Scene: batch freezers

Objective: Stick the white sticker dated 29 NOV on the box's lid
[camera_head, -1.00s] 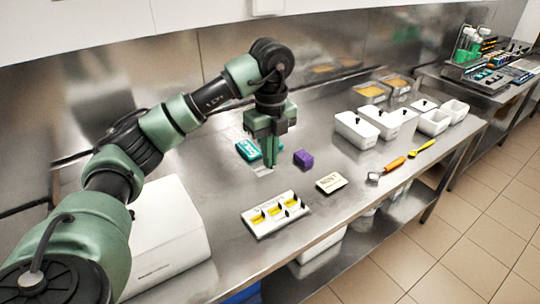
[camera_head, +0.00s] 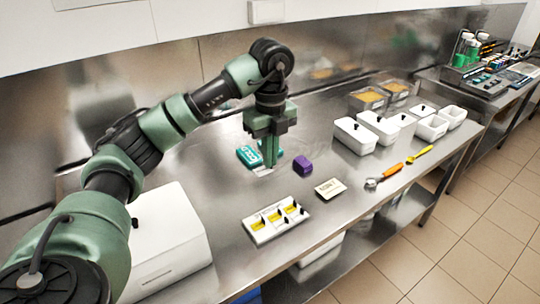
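My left gripper (camera_head: 269,164) points straight down over the middle of the steel table. Its fingers are close together, and I cannot tell whether they are shut. A small pale patch (camera_head: 262,172) lies at the fingertips; it may be a white sticker, but no date is readable and I cannot tell if it is gripped. A large white box (camera_head: 168,240) stands at the front left, partly behind my arm. Several smaller white boxes with black-knobbed lids (camera_head: 355,135) stand at the right. I cannot tell which box is meant. My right gripper is not in view.
A teal block (camera_head: 248,154) lies beside the gripper, partly hidden, with a purple block (camera_head: 302,164) to its right. A white holder (camera_head: 262,236) with yellow pieces and a cream card (camera_head: 330,188) lie nearer the front edge. Orange (camera_head: 391,170) and yellow (camera_head: 419,156) utensils lie at right.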

